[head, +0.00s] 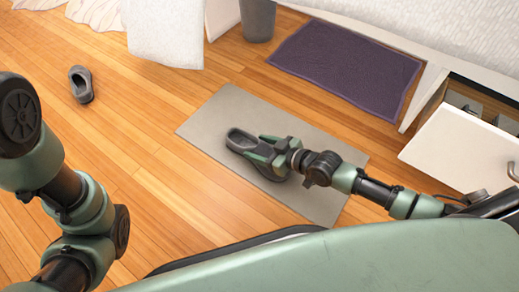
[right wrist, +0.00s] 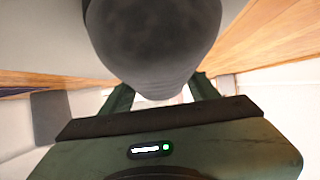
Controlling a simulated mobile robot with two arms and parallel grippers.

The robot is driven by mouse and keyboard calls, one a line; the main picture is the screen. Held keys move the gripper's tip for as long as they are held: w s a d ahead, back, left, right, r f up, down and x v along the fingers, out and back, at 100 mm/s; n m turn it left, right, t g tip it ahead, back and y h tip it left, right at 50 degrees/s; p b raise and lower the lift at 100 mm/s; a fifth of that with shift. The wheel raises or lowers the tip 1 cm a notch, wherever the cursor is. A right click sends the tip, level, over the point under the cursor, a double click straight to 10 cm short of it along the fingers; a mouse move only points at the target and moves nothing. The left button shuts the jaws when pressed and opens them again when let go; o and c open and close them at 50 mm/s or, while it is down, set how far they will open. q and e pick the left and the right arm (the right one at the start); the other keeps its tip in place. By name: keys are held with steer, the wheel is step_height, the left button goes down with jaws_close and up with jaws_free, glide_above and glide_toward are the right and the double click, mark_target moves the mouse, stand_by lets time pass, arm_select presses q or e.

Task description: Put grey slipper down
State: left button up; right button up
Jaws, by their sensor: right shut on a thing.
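A grey slipper (head: 243,140) is between the fingers of my right gripper (head: 262,151), over the grey mat (head: 215,110) in the head view. I cannot tell whether its sole touches the mat. In the right wrist view the slipper (right wrist: 153,40) fills the top middle, between the green fingers, and hides much beyond it. A second grey slipper (head: 81,84) lies alone on the wooden floor at the left. My left arm shows at the left edge of the head view, but its gripper is out of view.
A purple mat (head: 345,65) lies behind the grey mat. A dark grey bin (head: 258,18) stands at the top. The wooden floor (head: 140,150) between the slippers is clear.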

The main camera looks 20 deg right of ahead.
steer(key=o, duration=1.5)
